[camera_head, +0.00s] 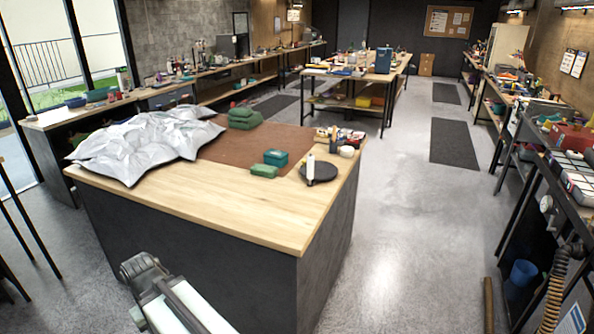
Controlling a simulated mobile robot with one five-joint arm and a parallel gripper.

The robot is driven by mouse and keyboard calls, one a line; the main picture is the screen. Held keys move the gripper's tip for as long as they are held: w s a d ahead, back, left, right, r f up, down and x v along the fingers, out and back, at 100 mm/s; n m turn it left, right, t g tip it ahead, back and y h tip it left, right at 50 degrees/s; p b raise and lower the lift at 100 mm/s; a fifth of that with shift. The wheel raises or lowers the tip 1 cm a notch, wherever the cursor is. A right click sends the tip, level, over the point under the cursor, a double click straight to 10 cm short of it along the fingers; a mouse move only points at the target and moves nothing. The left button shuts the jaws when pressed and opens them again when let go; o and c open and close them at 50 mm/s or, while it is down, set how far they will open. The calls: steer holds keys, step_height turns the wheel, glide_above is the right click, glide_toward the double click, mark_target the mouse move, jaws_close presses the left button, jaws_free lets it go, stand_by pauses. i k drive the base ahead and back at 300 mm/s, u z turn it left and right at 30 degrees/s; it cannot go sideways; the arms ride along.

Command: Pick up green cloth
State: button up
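A folded green cloth stack (243,118) lies at the back of the brown mat (215,150) on the wooden-topped island table (200,205). A smaller flat green piece (264,171), which looks like a folded cloth or a sponge, lies nearer, at the mat's front right. A teal box-like item (275,157) sits just behind it. Part of my arm shows at the bottom, in front of the table's near side and well apart from the green things. My gripper's fingers do not show.
A crumpled silver sheet (150,142) covers the table's left part. A dark round plate (320,173) with a white bottle (311,167) is at the right, near a small tray of items (340,136). The grey floor (400,230) right of the table is open. A cluttered bench (570,165) lines the right side.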

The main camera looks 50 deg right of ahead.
mark_target(269, 172)
steer(key=z, duration=1.25)
